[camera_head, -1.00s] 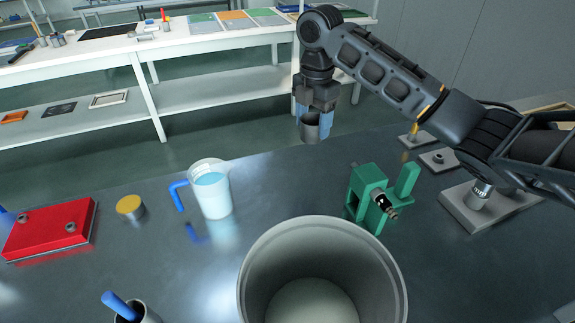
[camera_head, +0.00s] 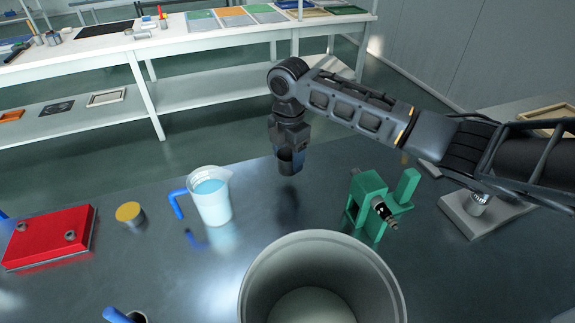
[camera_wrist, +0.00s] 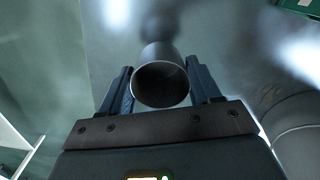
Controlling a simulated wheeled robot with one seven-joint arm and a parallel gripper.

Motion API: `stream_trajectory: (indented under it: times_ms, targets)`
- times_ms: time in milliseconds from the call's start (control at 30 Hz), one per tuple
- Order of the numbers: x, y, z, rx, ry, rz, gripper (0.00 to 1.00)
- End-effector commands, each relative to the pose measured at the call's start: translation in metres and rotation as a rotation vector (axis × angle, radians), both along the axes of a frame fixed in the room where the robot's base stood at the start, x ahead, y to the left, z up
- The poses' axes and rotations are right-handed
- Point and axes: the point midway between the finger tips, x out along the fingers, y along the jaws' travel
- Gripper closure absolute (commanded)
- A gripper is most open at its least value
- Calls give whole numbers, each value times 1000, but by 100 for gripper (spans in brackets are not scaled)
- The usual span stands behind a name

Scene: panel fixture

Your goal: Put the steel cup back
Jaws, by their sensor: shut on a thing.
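The steel cup (camera_wrist: 162,80) is between the two fingers of my gripper (camera_wrist: 162,88) in the wrist view, with its open mouth facing the camera. My gripper is shut on it. In the head view my gripper (camera_head: 287,150) points down, and the cup (camera_head: 287,167) shows below it, dark and small, above the far part of the steel table (camera_head: 255,185). It is to the right of the pitcher and beyond the big bin. I cannot tell whether the cup's base touches the table.
A clear pitcher (camera_head: 212,200) with a blue handle stands left of the cup. A green fixture (camera_head: 372,203) stands to the right, a large grey bin (camera_head: 262,262) in front. A red block (camera_head: 50,237) and a yellow-topped cylinder (camera_head: 129,213) are farther left. Table between pitcher and fixture is clear.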

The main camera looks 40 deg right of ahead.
Motion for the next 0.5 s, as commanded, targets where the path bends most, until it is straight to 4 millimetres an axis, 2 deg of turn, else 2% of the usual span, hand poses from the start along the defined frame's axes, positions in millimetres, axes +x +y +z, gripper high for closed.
stream_trajectory:
  times_ms: [133, 333, 500]
  targets:
    - [1, 3, -9, 0, 2, -1, 71]
    - [1, 2, -36, 0, 2, -1, 71]
    - [1, 2, -42, 0, 0, -1, 71]
